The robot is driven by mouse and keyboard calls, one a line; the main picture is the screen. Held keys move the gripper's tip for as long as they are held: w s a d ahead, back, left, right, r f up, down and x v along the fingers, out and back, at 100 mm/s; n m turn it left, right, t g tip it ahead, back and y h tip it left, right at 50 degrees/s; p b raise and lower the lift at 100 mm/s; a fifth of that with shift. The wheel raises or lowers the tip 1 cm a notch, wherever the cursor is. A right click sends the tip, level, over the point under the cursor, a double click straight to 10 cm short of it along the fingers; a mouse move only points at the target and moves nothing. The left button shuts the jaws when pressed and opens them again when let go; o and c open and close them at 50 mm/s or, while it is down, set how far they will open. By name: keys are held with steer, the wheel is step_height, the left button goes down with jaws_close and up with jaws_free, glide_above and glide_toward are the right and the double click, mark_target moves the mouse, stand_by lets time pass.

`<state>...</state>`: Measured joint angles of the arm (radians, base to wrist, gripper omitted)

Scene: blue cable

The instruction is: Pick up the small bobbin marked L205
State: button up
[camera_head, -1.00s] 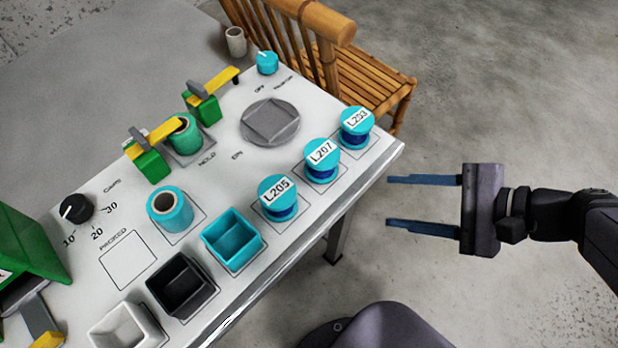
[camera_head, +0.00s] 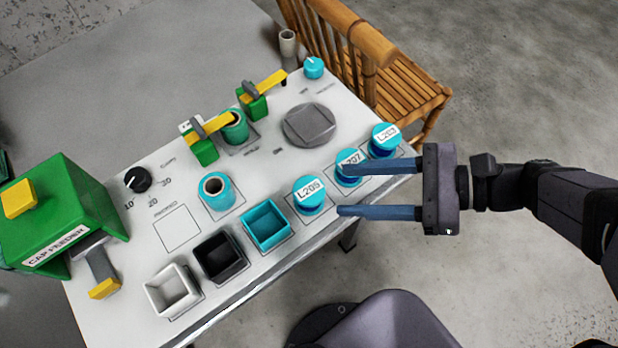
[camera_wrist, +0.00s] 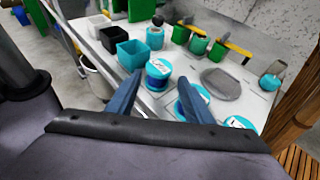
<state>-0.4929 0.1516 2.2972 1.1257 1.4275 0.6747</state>
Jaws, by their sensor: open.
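The small bobbin marked L205 (camera_head: 309,195) is blue with a white label on its top and stands upright on the table near its front edge. It also shows in the wrist view (camera_wrist: 158,72), just beyond and between my fingers. My gripper (camera_head: 352,190) is open and empty, its two blue fingers pointing left. The lower fingertip is close to the right of L205 in the picture. The upper finger partly covers the bobbin marked L207 (camera_head: 350,176). The bobbin marked L203 (camera_head: 384,141) stands further along the row. I cannot tell the fingers' exact height.
A teal bin (camera_head: 265,226), a black bin (camera_head: 219,257) and a white bin (camera_head: 172,290) continue the row leftward. A teal spool (camera_head: 216,191) and green clamps stand behind. A green cap feeder (camera_head: 62,218) is at left. A wooden chair (camera_head: 385,70) stands beyond the table's right end.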

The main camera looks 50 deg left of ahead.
mark_target(313, 190)
steer(key=shift+b+x, duration=0.7)
steer(key=shift+x, duration=2.35)
steer(key=shift+s+d+r, duration=0.1)
steer(key=shift+r, duration=0.05)
steer(key=c, duration=0.8)
